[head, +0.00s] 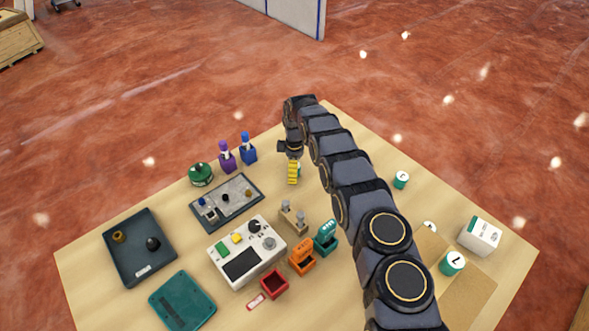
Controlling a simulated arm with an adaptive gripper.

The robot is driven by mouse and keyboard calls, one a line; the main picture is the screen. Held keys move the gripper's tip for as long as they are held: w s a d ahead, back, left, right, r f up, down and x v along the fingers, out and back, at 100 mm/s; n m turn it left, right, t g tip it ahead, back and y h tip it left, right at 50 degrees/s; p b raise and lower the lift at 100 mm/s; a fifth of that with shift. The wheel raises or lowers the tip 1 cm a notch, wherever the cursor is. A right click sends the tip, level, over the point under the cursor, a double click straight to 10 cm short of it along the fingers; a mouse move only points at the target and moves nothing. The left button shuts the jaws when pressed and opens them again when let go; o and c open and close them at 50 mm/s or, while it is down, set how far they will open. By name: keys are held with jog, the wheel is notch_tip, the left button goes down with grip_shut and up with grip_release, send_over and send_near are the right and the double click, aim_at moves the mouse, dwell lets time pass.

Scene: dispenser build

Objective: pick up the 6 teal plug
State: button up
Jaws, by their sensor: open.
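My gripper (293,176) is at the far end of my arm, low over the back part of the table, with its yellow ribbed fingers pointing down. It is open. A sliver of teal (299,168) shows just behind the fingers on their right side; the rest is hidden, so I cannot tell its number or whether the fingers touch it. Another teal plug with a white top (401,179) stands to the right of my arm, its number too small to read. A larger-looking teal plug (453,264) near the right front has a mark like a 7 or 1.
A white box (480,236) stands at the right. A white device (247,252), grey panel (227,203), dark tray (140,267) and teal plate (182,302) lie left. Purple (228,158) and blue (248,149) holders stand behind. Orange (302,258) and teal (326,239) holders stand beside my arm.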

jog(key=c, duration=1.2)
jog(key=shift+r, duration=0.1)
